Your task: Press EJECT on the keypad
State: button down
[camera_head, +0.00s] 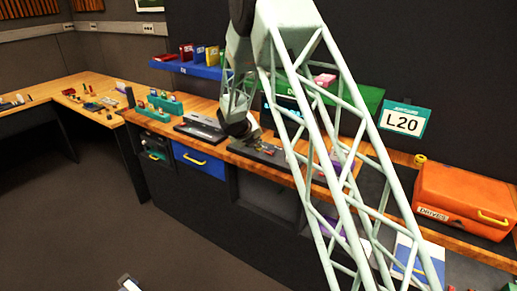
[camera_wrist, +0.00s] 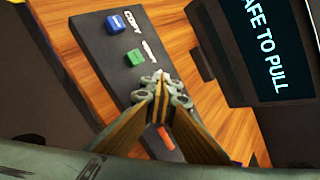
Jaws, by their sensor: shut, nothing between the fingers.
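The keypad is a dark slab (camera_wrist: 88,40) on the wooden worktop in the wrist view. It carries a blue button (camera_wrist: 116,24), a green button (camera_wrist: 135,57) and an orange-red button (camera_wrist: 165,138). White lettering beside the buttons is tilted; one word looks like COPY, and the others are too blurred or covered to read. My gripper (camera_wrist: 160,77) is shut and empty. Its fingertips appear over the keypad just below the green button, and its fingers partly hide the orange-red one. I cannot tell whether the tips touch. In the head view the keypad (camera_head: 268,155) lies under my gripper (camera_head: 252,135).
A dark screen (camera_wrist: 275,45) showing "...AFE TO PULL" stands beside the keypad. In the head view, a dark device (camera_head: 200,127) lies left of the keypad, a blue shelf (camera_head: 195,69) is above, and an orange case (camera_head: 460,198) is at right. My arm hides part of the worktop.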

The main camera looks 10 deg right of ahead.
jog(key=shift+r, duration=0.2)
jog(key=shift+r+p, duration=0.75)
jog(key=shift+p, duration=0.1)
jog(key=shift+r, duration=0.15)
jog(key=shift+r+p, duration=2.1)
jog(key=shift+r, duration=0.25)
